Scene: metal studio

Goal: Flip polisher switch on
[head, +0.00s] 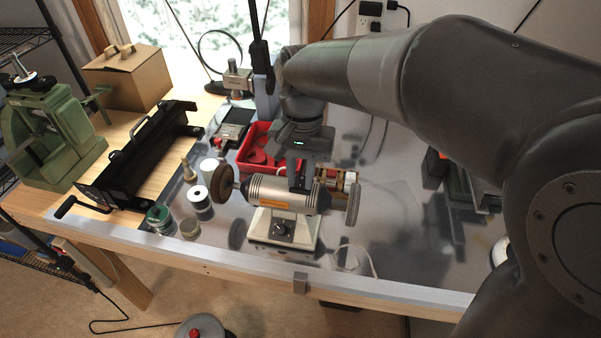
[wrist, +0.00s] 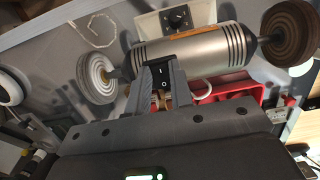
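The polisher (head: 275,193) is a silver motor with an orange label and a wheel at each end, on a white base with a dark knob. It also shows in the wrist view (wrist: 195,56), upside down. A black rocker switch (wrist: 163,75) with white marks is on the motor's side facing the wrist camera; I cannot tell its position. My gripper (wrist: 162,72) is at that side, its fingers a small gap apart with the switch visible between them. I cannot tell whether they touch it. In the head view my gripper (head: 301,182) is behind the motor, hiding the switch.
A red tray (head: 249,160) stands behind the polisher. Small jars and a white spool (head: 198,196) stand to its left. A black metal tool (head: 140,160), a cardboard box (head: 128,76) and a green machine (head: 55,125) are farther left. The bench right of the polisher is mostly clear.

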